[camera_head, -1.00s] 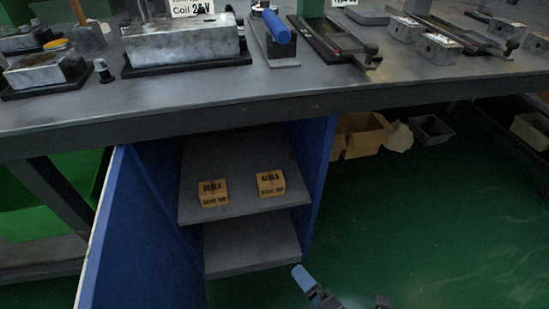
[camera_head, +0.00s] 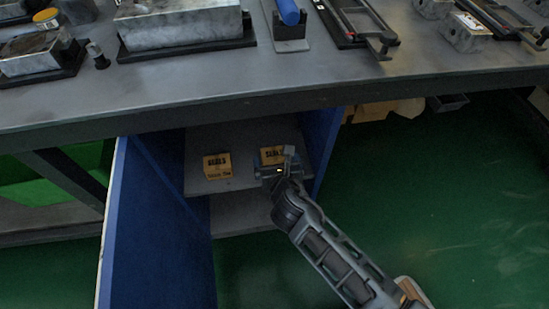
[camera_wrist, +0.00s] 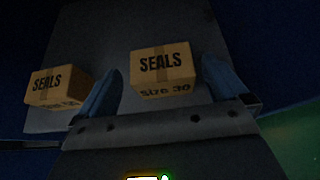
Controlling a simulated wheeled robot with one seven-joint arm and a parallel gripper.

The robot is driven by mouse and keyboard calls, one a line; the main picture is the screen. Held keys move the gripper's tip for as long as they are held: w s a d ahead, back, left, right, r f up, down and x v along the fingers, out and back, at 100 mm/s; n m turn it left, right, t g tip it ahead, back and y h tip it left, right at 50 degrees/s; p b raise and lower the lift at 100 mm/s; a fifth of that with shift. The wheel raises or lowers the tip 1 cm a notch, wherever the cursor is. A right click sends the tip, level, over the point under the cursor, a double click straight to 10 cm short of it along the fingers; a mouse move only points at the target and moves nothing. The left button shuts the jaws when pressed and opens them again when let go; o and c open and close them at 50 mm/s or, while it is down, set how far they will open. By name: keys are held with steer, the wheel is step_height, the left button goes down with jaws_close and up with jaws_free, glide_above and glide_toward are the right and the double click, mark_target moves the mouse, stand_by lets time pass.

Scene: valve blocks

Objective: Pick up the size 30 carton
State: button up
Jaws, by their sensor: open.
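The size 30 carton (camera_wrist: 163,68) is an orange-brown box marked "SEALS" and "Size 30", upright on a grey shelf (camera_wrist: 75,127) inside the blue cabinet. In the head view it is the right-hand carton (camera_head: 272,153), partly hidden by my gripper (camera_head: 279,172). My gripper is open, with a blue finger on either side of this carton in the wrist view. The carton sits just beyond or between the fingertips; contact is not visible. A second "SEALS" carton (camera_wrist: 57,88) stands to the left, beside the left finger; its size print is hard to read.
The cabinet's blue door (camera_head: 160,230) stands open at left. Its right side wall (camera_head: 322,150) is close to my gripper. The workbench edge (camera_head: 200,108) runs above the opening. A lower shelf lies beneath. Green floor (camera_head: 450,190) at right is clear.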

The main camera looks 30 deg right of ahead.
mark_target(275, 156)
steer(key=b+x, duration=0.1)
steer(key=x, duration=0.2)
steer(key=shift+w+d+f, duration=0.15)
steer(key=shift+w+d, duration=0.05)
steer(key=shift+w, duration=0.05)
steer(key=shift+c, duration=0.5)
steer(key=c, duration=0.7)
steer(key=shift+c, duration=0.5)
